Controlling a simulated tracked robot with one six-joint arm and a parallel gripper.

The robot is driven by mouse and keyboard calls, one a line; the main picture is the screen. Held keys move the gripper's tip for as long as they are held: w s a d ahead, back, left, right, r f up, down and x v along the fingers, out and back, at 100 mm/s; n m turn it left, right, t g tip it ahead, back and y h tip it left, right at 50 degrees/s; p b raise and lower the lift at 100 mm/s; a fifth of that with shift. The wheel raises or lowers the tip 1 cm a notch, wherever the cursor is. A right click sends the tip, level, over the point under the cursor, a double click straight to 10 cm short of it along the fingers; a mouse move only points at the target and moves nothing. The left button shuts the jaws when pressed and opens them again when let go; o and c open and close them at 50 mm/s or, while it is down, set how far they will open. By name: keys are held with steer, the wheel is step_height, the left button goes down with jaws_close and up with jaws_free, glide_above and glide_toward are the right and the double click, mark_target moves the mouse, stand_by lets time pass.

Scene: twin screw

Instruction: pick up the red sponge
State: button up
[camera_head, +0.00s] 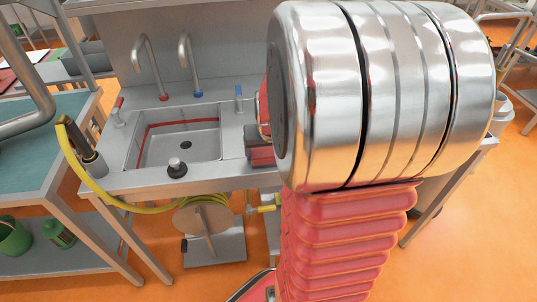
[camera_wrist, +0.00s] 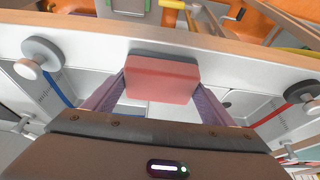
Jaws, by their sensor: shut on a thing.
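The red sponge (camera_wrist: 162,80) is a block with a red face and a grey layer along one side. In the wrist view it sits between the two purple-grey fingers of my gripper (camera_wrist: 160,86), which are shut on it from both sides. In the head view a small red and dark block, the sponge (camera_head: 262,157), shows beside my large metal arm joint, at the right part of the sink counter (camera_head: 235,138). My fingers are hidden there by the arm. Whether the sponge touches the counter is not clear.
A sink basin (camera_head: 183,147) with two taps lies left of the sponge. A black knob (camera_head: 177,167) stands at the counter's front edge. A yellow hose (camera_head: 100,190) hangs at the left.

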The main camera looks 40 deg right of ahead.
mark_target(267, 150)
step_height(267, 150, up, 10)
stand_by(0.7)
